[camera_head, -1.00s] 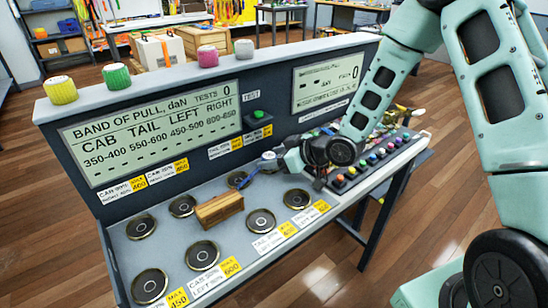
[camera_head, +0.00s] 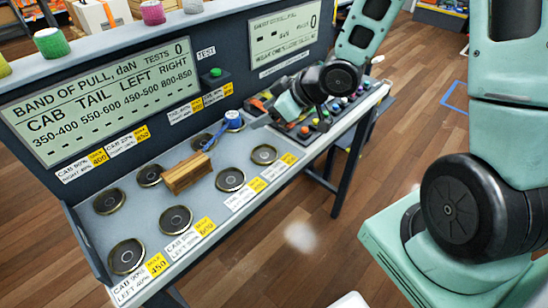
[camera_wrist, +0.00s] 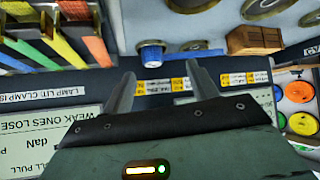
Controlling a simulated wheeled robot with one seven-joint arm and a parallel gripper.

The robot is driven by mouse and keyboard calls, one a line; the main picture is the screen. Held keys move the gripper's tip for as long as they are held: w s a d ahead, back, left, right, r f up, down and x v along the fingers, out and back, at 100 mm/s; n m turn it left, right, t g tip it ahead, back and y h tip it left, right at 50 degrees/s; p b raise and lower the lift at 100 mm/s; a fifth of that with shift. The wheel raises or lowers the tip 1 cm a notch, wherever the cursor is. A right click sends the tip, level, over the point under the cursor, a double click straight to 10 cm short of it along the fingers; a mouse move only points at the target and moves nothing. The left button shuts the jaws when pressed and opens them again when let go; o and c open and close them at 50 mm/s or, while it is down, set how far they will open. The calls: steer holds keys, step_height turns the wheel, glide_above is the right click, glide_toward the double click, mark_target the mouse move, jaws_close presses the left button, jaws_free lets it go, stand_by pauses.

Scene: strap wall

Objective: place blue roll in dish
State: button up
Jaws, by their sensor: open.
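The blue roll (camera_head: 233,118) stands at the back of the grey bench, just right of a back dish (camera_head: 202,141); a blue tail runs from it toward that dish. Several round black dishes with brass rims are set in the bench, among them one at right (camera_head: 264,154), one in the middle (camera_head: 230,179) and one at front left (camera_head: 126,256). My gripper (camera_wrist: 162,70) is open and empty. In the wrist view the blue roll (camera_wrist: 151,54) shows beyond the fingertips, apart from them. In the head view my gripper is right of the roll, its fingertips unclear.
A wooden block (camera_head: 186,173) lies among the dishes. Behind rises a panel with a large display (camera_head: 95,100); a green button (camera_head: 215,72) sits by it. A green roll (camera_head: 51,43) and a pink roll (camera_head: 152,12) stand on its ledge. Coloured knobs (camera_head: 318,118) are at the right.

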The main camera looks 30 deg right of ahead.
steer(key=s+a+r+g+h, duration=0.2)
steer(key=s+a, duration=0.3)
steer(key=s, duration=0.7)
steer(key=s+a+r+g+h, duration=0.3)
steer(key=s+a+r+g, duration=0.1)
steer(key=s, duration=0.9)
steer(key=shift+a+m+g, duration=0.3)
steer(key=shift+a+g, duration=0.5)
steer(key=shift+a, duration=0.15)
steer(key=shift+r, duration=0.1)
